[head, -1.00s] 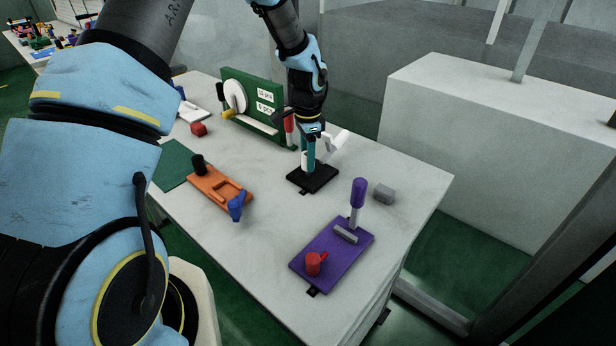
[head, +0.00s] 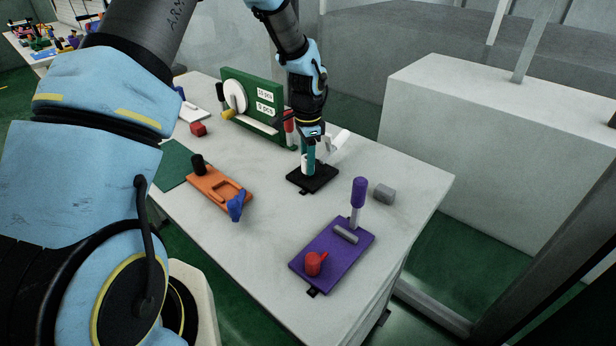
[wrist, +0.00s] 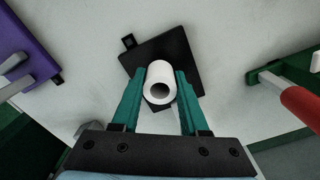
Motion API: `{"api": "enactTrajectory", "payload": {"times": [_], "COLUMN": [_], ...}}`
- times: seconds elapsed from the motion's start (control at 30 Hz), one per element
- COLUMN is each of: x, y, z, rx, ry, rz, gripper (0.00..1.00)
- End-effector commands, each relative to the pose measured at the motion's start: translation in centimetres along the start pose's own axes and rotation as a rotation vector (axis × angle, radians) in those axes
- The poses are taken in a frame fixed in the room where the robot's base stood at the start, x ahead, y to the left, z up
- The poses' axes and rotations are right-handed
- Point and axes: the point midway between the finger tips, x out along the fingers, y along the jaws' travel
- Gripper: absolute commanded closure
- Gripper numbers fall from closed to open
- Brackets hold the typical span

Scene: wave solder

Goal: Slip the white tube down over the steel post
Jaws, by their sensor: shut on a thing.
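My gripper (wrist: 159,88) has its teal fingers closed on the white tube (wrist: 158,72), one on each side. In the wrist view I look into the tube's round, dark opening. The tube is over the black base plate (wrist: 185,52), and it also shows white at the fingertips in the head view (head: 307,165). The tube looks about upright in the head view. The steel post is not visible; the tube and fingers cover the middle of the plate. I cannot tell whether the post is inside the tube or how far the tube is above the plate.
A purple board (head: 330,252) with a purple-handled piece and a red part lies at the near right, a grey block (head: 384,194) beyond it. An orange fixture (head: 219,190) is to the left. A green upright panel (head: 255,105) stands behind. Bare table (head: 270,230) lies between.

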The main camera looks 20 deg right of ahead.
Motion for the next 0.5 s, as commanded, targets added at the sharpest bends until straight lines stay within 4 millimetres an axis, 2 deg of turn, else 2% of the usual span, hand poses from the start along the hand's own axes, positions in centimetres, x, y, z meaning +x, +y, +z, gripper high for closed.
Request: {"api": "enactTrajectory", "payload": {"times": [0.5], "x": [0.63], "y": [-0.01], "z": [0.0], "rx": [0.0], "ry": [0.0], "rz": [0.0], "gripper": [1.0]}}
